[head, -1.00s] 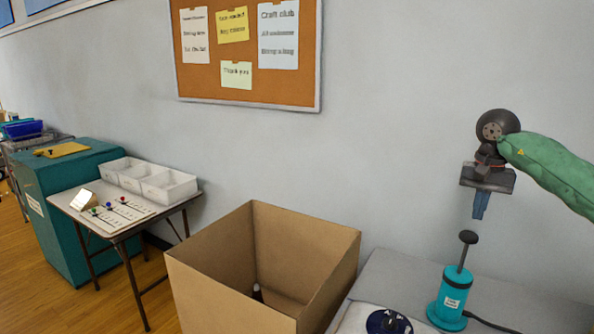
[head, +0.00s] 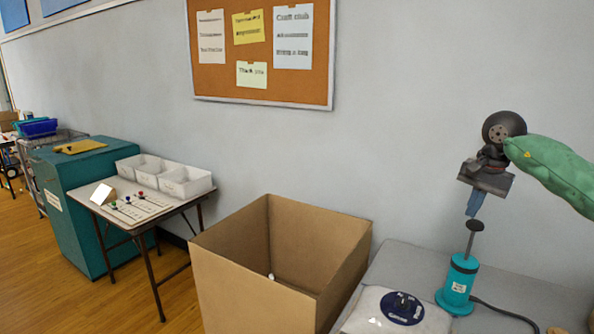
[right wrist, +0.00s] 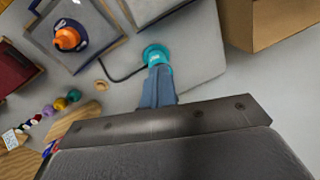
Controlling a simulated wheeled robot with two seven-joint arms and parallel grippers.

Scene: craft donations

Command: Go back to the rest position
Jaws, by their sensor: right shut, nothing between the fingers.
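My right gripper (head: 472,212) is in the air at the right of the head view, on a green-sleeved arm. Its blue fingers are shut with nothing between them, and the gripper is tilted. In the picture the fingertips lie just above the black handle of a teal pump (head: 459,285); I cannot tell the gap in depth. In the right wrist view the shut fingers (right wrist: 157,84) point toward the pump's teal top (right wrist: 156,53), partly hiding it. My left gripper is not in view.
The pump stands on a grey table (head: 410,258) beside a pale bag with a dark round valve (head: 402,307). An open cardboard box (head: 245,285) stands left of it. Farther left are a folding table with white bins (head: 187,182) and a teal cabinet (head: 75,215).

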